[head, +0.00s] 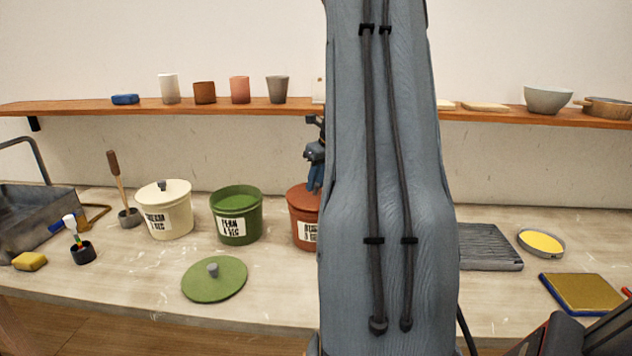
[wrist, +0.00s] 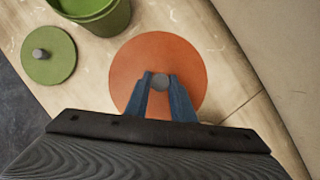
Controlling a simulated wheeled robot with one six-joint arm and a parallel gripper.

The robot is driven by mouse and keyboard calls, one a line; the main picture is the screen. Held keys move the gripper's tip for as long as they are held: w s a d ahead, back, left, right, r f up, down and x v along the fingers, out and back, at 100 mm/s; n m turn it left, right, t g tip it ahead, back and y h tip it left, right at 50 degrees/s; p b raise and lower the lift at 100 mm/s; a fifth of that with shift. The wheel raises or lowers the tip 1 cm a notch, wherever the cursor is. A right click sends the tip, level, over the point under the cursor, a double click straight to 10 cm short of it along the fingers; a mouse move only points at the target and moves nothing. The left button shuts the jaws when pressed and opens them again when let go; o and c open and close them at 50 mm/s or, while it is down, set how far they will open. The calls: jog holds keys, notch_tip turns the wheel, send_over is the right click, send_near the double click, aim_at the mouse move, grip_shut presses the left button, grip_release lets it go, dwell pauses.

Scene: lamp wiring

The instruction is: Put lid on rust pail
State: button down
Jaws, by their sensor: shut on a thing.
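The rust pail (head: 304,229) stands on the bench in the head view, its right part hidden behind my arm. My gripper (wrist: 159,82) points down with its blue fingers shut on the grey knob of the round rust lid (wrist: 187,58). The lid looks level in the wrist view and hides what is under it. In the head view my gripper (head: 315,186) is right over the pail, with the fingertips at about rim height. I cannot tell whether the lid is seated on the rim or just above it.
The open green pail (head: 238,226) stands to the left, its green lid (head: 214,280) flat on the bench in front. A cream pail (head: 167,216) with its lid on stands farther left. A grey ridged board (head: 489,247) lies right of my arm. A shelf (head: 200,106) runs above.

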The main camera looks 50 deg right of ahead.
jog(key=shift+f, duration=0.75)
jog(key=c, duration=1.4)
grip_release()
jog(key=shift+c, duration=0.2)
jog(key=b+v, duration=0.2)
jog(key=v, duration=0.6)
jog(key=shift+b, duration=0.3)
